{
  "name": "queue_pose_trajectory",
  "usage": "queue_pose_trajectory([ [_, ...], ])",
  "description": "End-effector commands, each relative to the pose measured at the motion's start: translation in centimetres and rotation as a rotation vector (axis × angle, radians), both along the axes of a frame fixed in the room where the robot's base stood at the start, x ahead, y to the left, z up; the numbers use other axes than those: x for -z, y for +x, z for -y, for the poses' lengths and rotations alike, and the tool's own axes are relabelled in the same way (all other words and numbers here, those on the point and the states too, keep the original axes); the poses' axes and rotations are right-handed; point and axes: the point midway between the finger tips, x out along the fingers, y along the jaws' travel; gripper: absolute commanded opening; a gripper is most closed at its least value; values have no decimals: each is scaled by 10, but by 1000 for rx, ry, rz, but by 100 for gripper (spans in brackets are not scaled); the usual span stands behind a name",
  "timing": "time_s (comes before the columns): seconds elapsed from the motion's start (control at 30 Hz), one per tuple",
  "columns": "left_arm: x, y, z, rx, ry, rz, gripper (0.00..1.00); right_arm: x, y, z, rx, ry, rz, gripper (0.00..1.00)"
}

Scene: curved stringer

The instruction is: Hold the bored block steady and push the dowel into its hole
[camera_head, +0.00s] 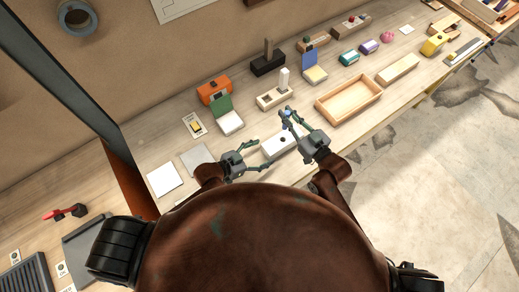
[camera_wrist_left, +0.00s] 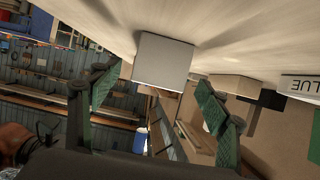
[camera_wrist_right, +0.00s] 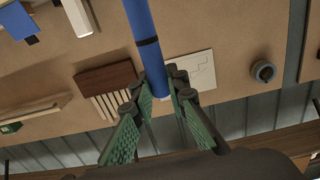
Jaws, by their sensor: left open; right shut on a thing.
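The bored block (camera_head: 276,147) is pale grey with a dark hole in its top and lies on the bench. In the left wrist view the block (camera_wrist_left: 162,62) shows as a plain pale face just ahead of the fingers. My left gripper (camera_head: 264,154) is open at the block's left end, one finger toward each side; I cannot tell whether they touch it. My right gripper (camera_head: 289,115) is shut on the blue dowel (camera_wrist_right: 147,40), above and behind the block. The dowel has a dark band. In the head view it is mostly hidden by the fingers.
A shallow wooden tray (camera_head: 320,107) stands right of my right gripper. A green-lidded box (camera_head: 228,122) and pale tiles (camera_head: 163,180) lie to the left. The bench's front edge is close to the block.

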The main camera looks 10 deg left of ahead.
Motion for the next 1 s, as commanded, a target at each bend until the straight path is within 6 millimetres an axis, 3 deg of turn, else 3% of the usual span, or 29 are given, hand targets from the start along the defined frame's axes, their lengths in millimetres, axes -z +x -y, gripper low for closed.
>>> queue_pose_trajectory([
  [0.2,14,27,27,0,-2,1,70,0,0,0,1,1,-1,0],
  [0.4,24,42,42,0,-1,1,70,0,0,0,1,1,0,0],
  [0.83,27,47,47,0,0,0,70,0,0,0,1,1,0,0],
  [1.0,27,47,47,0,0,0,58,0,0,0,1,1,0,0],
])
